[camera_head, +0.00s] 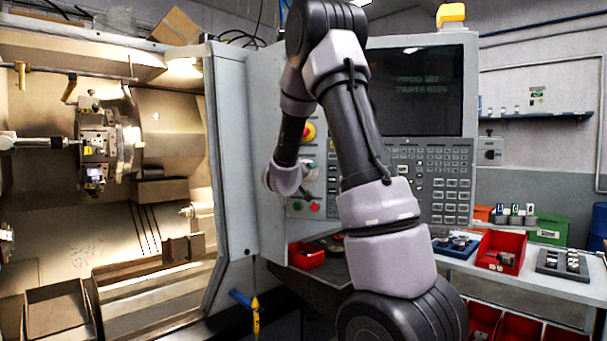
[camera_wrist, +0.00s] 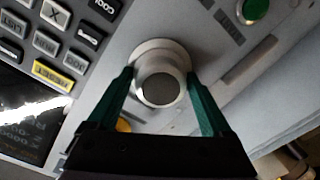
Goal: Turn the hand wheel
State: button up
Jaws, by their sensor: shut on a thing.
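The hand wheel (camera_wrist: 159,88) is a pale round knob with a grey face and a wider collar, set on the grey control panel in the wrist view. My gripper (camera_wrist: 160,75) has its two dark green fingers on either side of the knob, shut on it. In the head view my arm reaches to the panel's left part, by the red and yellow emergency stop (camera_head: 308,132). My gripper and its contact with the wheel are mostly hidden there by my arm.
A green button (camera_wrist: 255,10) lies beyond the wheel, and panel keys (camera_wrist: 55,40) lie to its left. The screen (camera_head: 425,90) stands above the keypad. The lit machine chamber with its chuck (camera_head: 125,140) is at left. A bench with red bins (camera_head: 502,252) is at right.

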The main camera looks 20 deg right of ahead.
jog(key=m, duration=0.4)
jog(key=shift+f, duration=0.2)
jog(key=shift+m, duration=2)
jog(key=o, duration=1.1)
jog(key=shift+r, duration=0.1)
jog(key=shift+a, duration=0.1)
jog(key=v, duration=1)
jog(key=shift+s, duration=0.45)
